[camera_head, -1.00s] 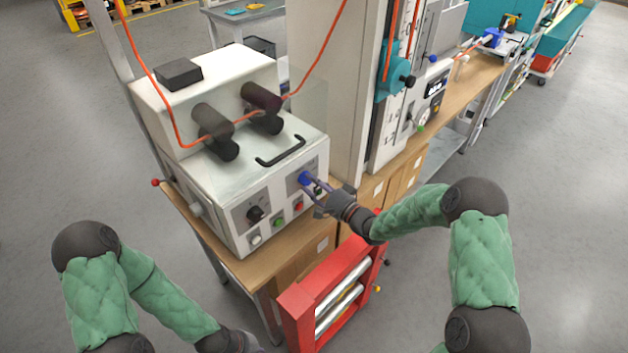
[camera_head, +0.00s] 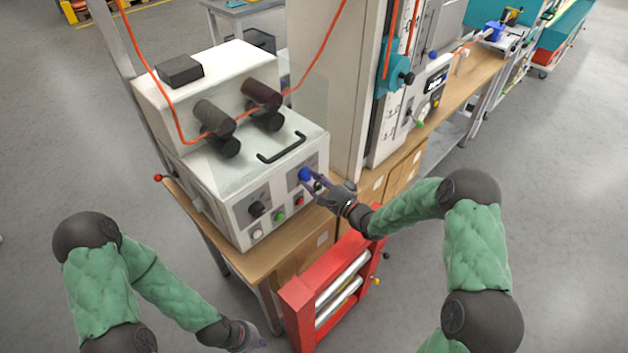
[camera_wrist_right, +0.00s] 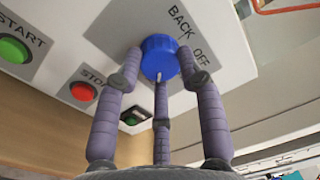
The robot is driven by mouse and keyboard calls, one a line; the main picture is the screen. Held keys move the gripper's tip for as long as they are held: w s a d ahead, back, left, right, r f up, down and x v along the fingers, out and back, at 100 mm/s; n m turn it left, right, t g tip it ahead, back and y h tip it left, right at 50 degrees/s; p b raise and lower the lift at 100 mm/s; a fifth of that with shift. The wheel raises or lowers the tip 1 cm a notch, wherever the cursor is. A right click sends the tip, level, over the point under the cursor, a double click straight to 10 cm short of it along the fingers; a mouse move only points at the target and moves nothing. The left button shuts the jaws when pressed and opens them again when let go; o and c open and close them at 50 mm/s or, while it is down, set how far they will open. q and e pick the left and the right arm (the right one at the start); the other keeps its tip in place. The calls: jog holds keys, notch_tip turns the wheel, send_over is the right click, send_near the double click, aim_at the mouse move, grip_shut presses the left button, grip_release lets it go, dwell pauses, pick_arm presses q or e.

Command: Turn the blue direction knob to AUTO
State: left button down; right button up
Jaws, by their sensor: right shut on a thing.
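The blue direction knob (camera_head: 305,174) is on the front panel of the white machine. In the right wrist view the knob (camera_wrist_right: 160,58) is ribbed and sits on a grey plate; the words BACK and OFF show beside it. No AUTO label can be read, as fingers cover part of the plate. My right gripper (camera_head: 313,181) is shut on the knob, with its purple-grey fingers around it. A short pale mark shows at the knob's lower edge. My left gripper (camera_head: 258,342) hangs low at the bottom of the head view, away from the machine; its fingers are too small to judge.
A black knob (camera_head: 257,208) is left of the blue one. Below are a green START button (camera_wrist_right: 14,49) and a red STOP button (camera_wrist_right: 83,91). A red frame with rollers (camera_head: 335,288) stands below my right wrist. An orange cable (camera_head: 322,50) runs over the machine.

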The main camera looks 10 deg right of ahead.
jog(key=shift+w+d+r, duration=0.1)
jog(key=shift+d, duration=0.05)
jog(key=o, duration=1.1)
jog(key=shift+o, duration=0.2)
jog(key=v, duration=1.2)
